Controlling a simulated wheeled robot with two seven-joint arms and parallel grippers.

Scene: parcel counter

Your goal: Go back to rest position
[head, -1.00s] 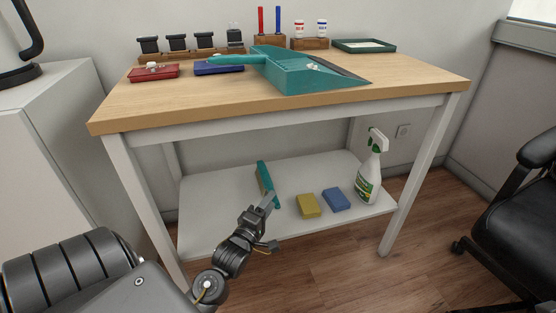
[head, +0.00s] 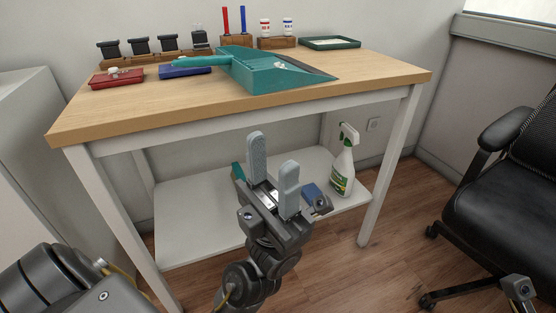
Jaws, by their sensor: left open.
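My left gripper (head: 273,160) is in front of the table's lower shelf, its two grey fingers pointing up and away. It is open, with nothing between the fingers. A teal brush (head: 238,172) lies on the white shelf (head: 190,225) behind it, mostly hidden by the gripper. The gripper looks apart from the brush. My right gripper's fingers do not show.
A wooden table (head: 370,78) bears a teal dustpan (head: 270,77), a red tray (head: 117,79), a blue tray (head: 186,71) and a green tray (head: 330,43). A black chair (head: 505,210) stands right.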

